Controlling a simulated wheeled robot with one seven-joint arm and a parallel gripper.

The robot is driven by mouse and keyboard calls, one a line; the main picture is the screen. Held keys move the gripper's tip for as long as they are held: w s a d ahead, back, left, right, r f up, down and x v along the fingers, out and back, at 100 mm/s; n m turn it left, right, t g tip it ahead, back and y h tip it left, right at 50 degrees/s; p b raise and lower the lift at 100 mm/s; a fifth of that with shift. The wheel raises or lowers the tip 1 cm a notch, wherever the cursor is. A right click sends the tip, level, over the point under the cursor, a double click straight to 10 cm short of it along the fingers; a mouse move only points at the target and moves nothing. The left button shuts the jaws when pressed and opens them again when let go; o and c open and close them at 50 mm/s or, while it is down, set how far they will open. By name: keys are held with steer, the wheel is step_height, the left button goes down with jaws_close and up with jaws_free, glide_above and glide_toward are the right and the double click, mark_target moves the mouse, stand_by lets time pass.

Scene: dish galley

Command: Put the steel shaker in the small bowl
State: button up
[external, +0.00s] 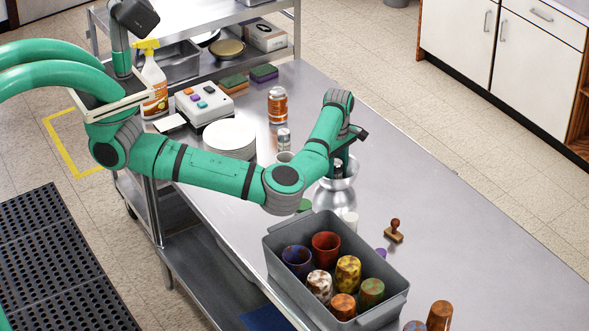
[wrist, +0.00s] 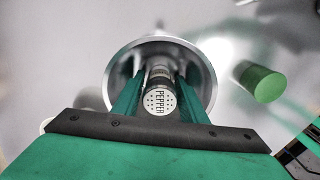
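My gripper (external: 338,165) is over the steel bowl (external: 335,200), pointing down. In the wrist view its two green fingers (wrist: 158,85) stand on either side of the steel shaker (wrist: 158,98), close against it. The shaker's perforated top reads PEPPER and faces the camera. The bowl's round rim (wrist: 205,68) surrounds the shaker and fingertips in that view. In the external view the shaker's lower end overlaps the bowl's opening. I cannot tell whether it touches the bowl's bottom.
A grey bin (external: 390,282) with several cups stands in front of the bowl. A green cylinder (wrist: 262,82) is beside the bowl. Another small metal container (external: 283,139) and an orange can (external: 277,106) stand behind.

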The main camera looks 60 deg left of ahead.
steer(key=shift+r, duration=0.15)
step_height(320, 180, up, 12)
steer(key=shift+r, duration=0.1)
stand_by(0.6)
